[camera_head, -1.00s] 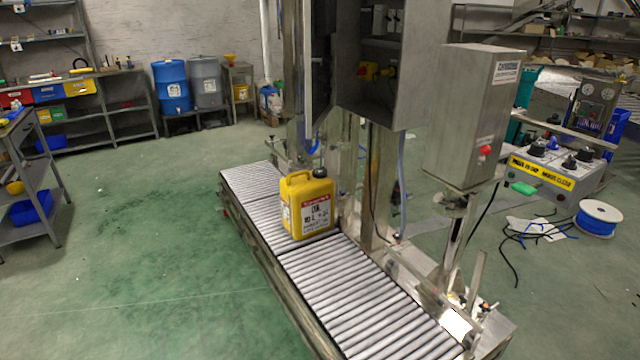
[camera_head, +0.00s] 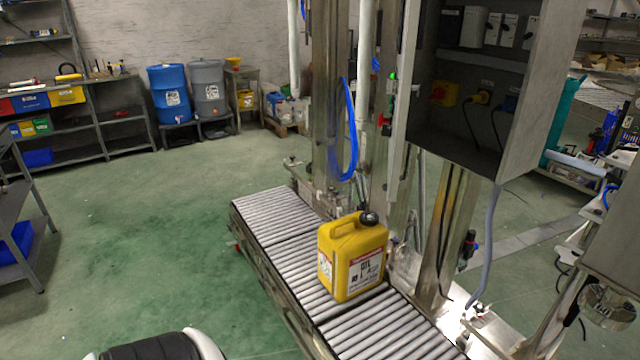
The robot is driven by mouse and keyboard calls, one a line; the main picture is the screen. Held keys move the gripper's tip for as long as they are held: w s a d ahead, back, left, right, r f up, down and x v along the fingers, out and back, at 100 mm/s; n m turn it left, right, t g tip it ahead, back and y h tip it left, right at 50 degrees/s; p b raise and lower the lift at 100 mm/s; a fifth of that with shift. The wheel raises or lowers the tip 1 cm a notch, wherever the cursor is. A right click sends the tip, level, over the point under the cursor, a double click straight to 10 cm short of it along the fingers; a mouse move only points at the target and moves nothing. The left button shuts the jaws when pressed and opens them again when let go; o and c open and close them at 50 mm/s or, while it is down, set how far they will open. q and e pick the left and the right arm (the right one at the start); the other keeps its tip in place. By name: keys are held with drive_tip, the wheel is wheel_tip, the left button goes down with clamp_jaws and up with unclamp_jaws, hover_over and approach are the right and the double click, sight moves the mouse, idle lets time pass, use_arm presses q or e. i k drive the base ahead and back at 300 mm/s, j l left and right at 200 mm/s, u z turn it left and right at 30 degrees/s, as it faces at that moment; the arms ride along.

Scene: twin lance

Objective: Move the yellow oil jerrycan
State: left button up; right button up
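The yellow oil jerrycan (camera_head: 350,258) stands upright on the roller conveyor (camera_head: 283,221), right of the middle of the head view. It has a handle on top, a black cap and a white and red label facing me. Neither of my grippers shows in the view, and nothing is holding the jerrycan.
Metal posts and an open electrical cabinet (camera_head: 480,75) rise close behind and right of the jerrycan. Shelving (camera_head: 105,125) and a blue drum (camera_head: 171,93) stand at the back left. The green floor (camera_head: 150,230) left of the conveyor is clear.

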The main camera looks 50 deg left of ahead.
sight(352, 248)
drive_tip(key=j, duration=0.9)
drive_tip(key=i+j, duration=0.1)
drive_tip(key=j, duration=0.85)
